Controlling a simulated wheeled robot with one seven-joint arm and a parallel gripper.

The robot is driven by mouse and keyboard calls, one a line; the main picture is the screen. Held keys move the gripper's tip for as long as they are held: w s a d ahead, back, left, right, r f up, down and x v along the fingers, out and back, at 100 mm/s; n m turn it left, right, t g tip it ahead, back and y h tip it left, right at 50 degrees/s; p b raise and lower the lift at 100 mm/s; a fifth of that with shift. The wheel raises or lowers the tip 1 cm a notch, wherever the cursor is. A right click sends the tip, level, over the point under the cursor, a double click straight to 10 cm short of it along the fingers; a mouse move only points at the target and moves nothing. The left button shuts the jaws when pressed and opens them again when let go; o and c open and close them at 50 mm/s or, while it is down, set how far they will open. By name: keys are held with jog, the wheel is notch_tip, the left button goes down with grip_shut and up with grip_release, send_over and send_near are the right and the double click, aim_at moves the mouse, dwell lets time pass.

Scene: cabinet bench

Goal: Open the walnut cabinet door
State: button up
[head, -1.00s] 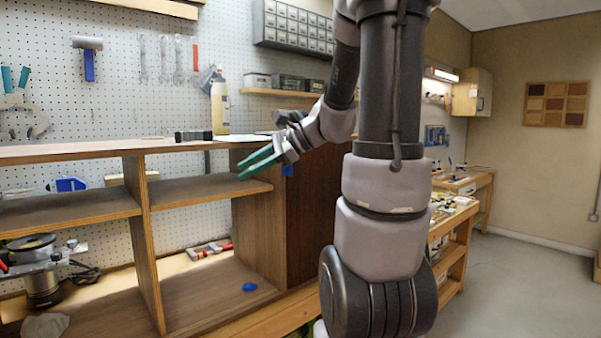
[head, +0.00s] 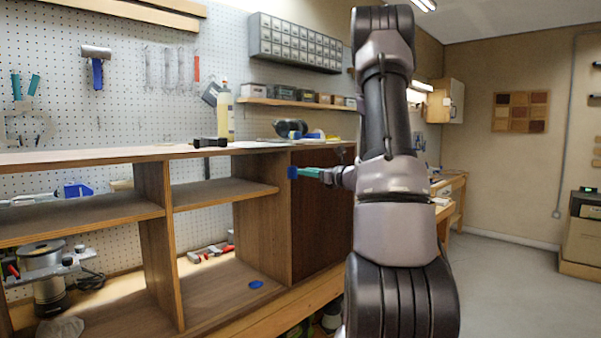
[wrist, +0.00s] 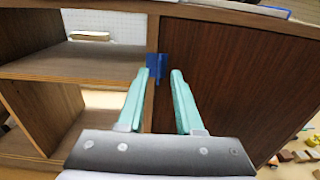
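The walnut cabinet door (head: 325,215) is a dark brown panel at the right end of the cabinet, and it looks shut. It fills the right of the wrist view (wrist: 235,85). A blue handle (head: 292,173) sits at the door's upper left edge; in the wrist view the handle (wrist: 159,66) is just ahead of the fingertips, partly covered by the left one. My gripper (wrist: 163,76) has its two green fingers apart with nothing clearly held. In the head view the gripper (head: 307,173) points left at the handle. Contact cannot be told.
Open shelves (head: 220,193) lie left of the door. A bottle (head: 225,112) and tools stand on the cabinet top. Floor (head: 510,290) to the right is clear.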

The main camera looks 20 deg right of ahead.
jog(key=shift+x, duration=2.1)
grip_shut()
